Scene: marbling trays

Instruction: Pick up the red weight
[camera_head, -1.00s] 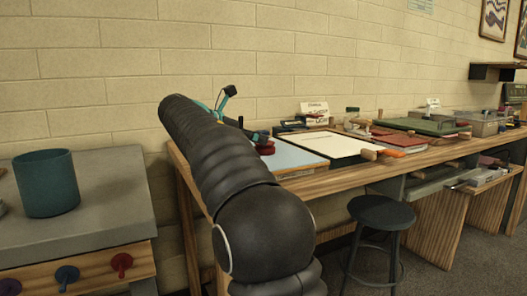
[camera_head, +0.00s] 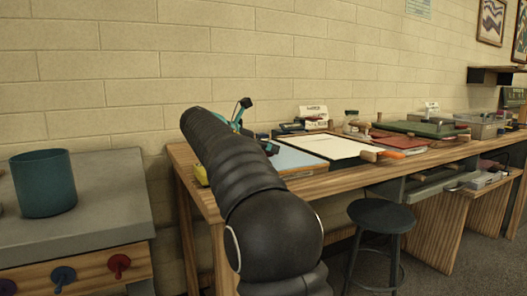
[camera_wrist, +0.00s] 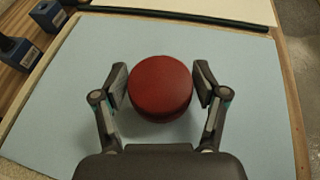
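The red weight (camera_wrist: 160,92), a round dark-red disc, sits on the pale blue sheet of a tray (camera_wrist: 60,120) in the wrist view. My gripper (camera_wrist: 161,82) is open around it, with one finger pad on its left and one on its right. The pads are very close to its sides; I cannot tell whether they touch. In the head view my arm hides the weight, and only part of the blue tray (camera_head: 296,160) shows beyond the arm.
Dark blue blocks (camera_wrist: 18,52) stand beyond the tray's left corner. A cream-sheeted tray (camera_head: 345,147) lies to its right, with an orange-handled tool (camera_head: 388,154). A yellow object (camera_head: 201,174) is at the bench's left end. A stool (camera_head: 381,215) stands in front.

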